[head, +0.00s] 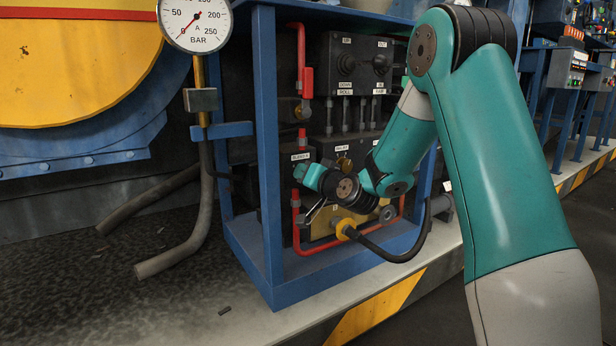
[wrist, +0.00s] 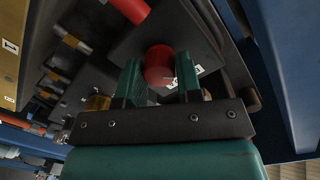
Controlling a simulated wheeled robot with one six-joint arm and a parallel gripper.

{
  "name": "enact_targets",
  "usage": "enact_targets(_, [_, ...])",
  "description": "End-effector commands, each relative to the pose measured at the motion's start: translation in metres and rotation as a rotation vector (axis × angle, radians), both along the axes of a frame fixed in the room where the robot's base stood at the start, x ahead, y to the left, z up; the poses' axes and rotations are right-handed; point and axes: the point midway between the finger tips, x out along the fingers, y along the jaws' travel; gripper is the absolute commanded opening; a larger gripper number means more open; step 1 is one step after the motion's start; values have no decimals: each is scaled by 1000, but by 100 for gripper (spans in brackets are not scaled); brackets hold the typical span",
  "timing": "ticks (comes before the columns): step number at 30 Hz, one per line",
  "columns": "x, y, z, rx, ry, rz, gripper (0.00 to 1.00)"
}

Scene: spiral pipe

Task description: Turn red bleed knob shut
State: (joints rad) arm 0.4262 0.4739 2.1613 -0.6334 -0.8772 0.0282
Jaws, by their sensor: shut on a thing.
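The red bleed knob (wrist: 160,62) is a short red cylinder on a dark block in the wrist view. My gripper (wrist: 159,76) has one green finger on each side of it and is shut on it. A white label (wrist: 198,70) sits beside the knob, partly covered by a finger. In the head view my gripper (head: 299,172) is inside the blue frame, just below a white label reading BLEED A (head: 300,156). The knob itself is hidden there behind my gripper. The knob's turn angle cannot be told.
A blue frame post (head: 268,150) stands close to the left of my gripper. Red pipe (head: 296,225) and a black hose (head: 395,257) run below it. A dark valve block (head: 350,75) is above. A pressure gauge (head: 194,22) stands at the upper left.

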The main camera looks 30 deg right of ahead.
Motion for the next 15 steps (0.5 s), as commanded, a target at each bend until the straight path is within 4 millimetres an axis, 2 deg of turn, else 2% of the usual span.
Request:
enact_targets(4, [0,0,-2,0,5,1,9])
enact_targets(5, [0,0,-2,0,5,1,39])
enact_targets(7, [0,0,-2,0,4,0,55])
enact_targets(8, [0,0,-1,0,4,1,58])
enact_targets(15, [-1,0,-1,1,2,0,58])
